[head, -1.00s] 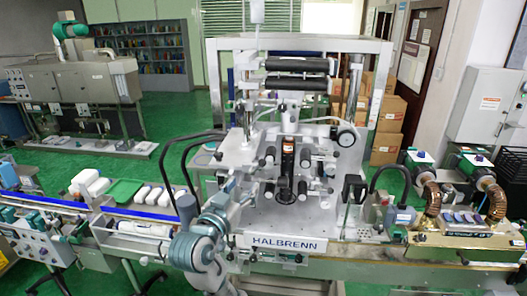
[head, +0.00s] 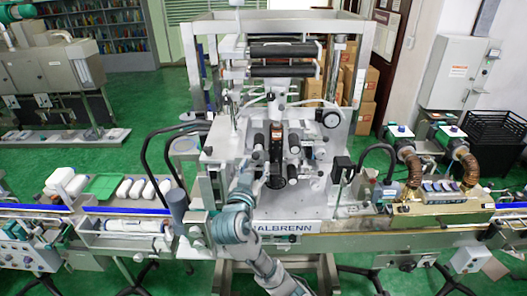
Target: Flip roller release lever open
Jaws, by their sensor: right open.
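The HALBRENN sleeve applicator (head: 222,150) stands in the middle of the head view, with several black-ended rollers on its front plate. A tall black upright part (head: 276,143) sits between these rollers. It may be the roller release lever, but I cannot tell for sure, nor its position. My right arm comes up from the bottom. My right gripper (head: 257,186) is open, small in the picture, in front of the lower left of the roller group. I cannot tell whether it touches anything. My left gripper is not in view.
A curved black guard rail (head: 146,160) stands left of the applicator. A black hose (head: 377,150) and brown ribbed hoses (head: 414,168) are at the right.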

